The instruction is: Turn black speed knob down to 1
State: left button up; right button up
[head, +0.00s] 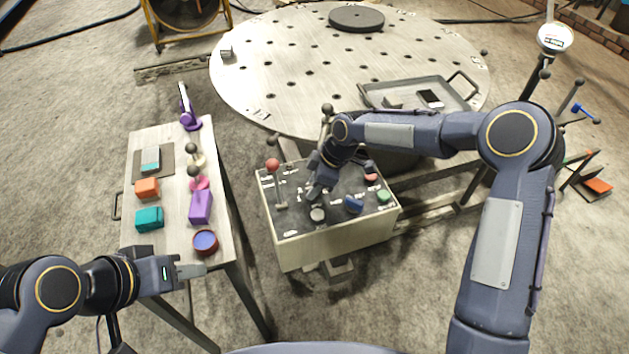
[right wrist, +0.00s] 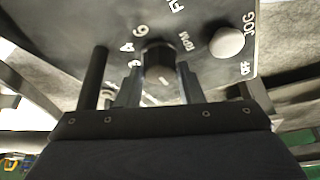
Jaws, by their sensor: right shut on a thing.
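The black speed knob (right wrist: 158,66) stands on the dark panel of the control box (head: 340,246). In the right wrist view it sits between my right gripper's two fingers (right wrist: 158,84), and the gripper is shut on it. A short white mark shows on the knob's near side. Painted digits including 6 and 4 lie to its left, and "RPM" is on its right. In the head view my right gripper (head: 316,190) reaches down to the panel and hides the knob. My left gripper (head: 192,271) is beside the small table's front edge, apart from the box; its finger gap is unclear.
A red-ball lever (head: 273,166), blue switch (head: 353,204) and green button (head: 383,196) share the box. The side table (head: 172,220) holds coloured blocks. A large round perforated table (head: 300,75) stands behind.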

dwell(0.4)
jog(key=o, duration=1)
jog(key=shift+c, duration=0.2)
jog(key=v, duration=0.7)
jog(key=shift+r+p, duration=0.35)
jog(key=shift+d, duration=0.15)
